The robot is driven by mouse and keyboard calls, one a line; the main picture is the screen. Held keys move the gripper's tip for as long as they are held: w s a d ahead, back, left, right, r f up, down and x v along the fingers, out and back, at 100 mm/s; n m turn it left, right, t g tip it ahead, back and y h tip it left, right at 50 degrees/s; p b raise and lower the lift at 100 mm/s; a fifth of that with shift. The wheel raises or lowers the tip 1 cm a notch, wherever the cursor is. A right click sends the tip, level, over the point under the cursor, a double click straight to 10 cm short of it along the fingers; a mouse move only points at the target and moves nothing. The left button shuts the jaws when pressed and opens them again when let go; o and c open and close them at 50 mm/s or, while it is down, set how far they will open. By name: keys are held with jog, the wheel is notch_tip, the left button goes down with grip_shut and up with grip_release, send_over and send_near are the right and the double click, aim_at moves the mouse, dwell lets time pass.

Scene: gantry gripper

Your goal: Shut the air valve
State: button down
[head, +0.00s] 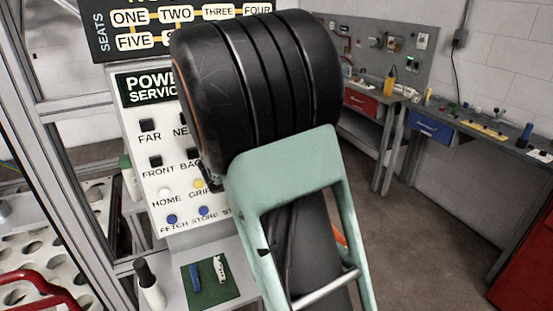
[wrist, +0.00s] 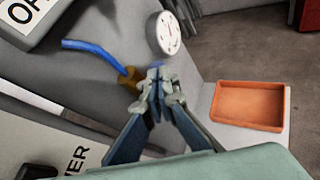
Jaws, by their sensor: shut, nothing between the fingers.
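The brass fitting (wrist: 130,79) is in the wrist view just left of my fingertips, and appears to be the air valve. A bent blue hose or lever (wrist: 92,46) runs from it to the upper left. A white round gauge (wrist: 164,33) is just above. A blurred blue patch (wrist: 157,63) shows right behind the fingertips; I cannot tell whether it is a handle. My gripper (wrist: 157,82) is shut and empty, its tips close beside the fitting. Contact cannot be told. In the head view my arm hides the gripper and the valve.
An orange tray (wrist: 248,106) lies right of my gripper. A button panel (head: 154,190) stands left of my arm. Below it are a green mat (head: 210,295) with small tools and a white, black-topped cylinder (head: 150,290). Workbenches (head: 455,127) line the back; floor between is clear.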

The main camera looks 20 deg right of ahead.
jog(key=d+y, duration=0.2)
jog(key=d+m+b, duration=0.1)
jog(key=d, duration=0.1)
jog(key=shift+f+g+y, duration=0.25)
jog(key=shift+g+y, duration=0.15)
dwell(0.4)
jog(key=shift+w+d+f, duration=0.1)
dwell(0.7)
jog(key=shift+r+p, duration=0.9)
jog(key=shift+r, duration=0.05)
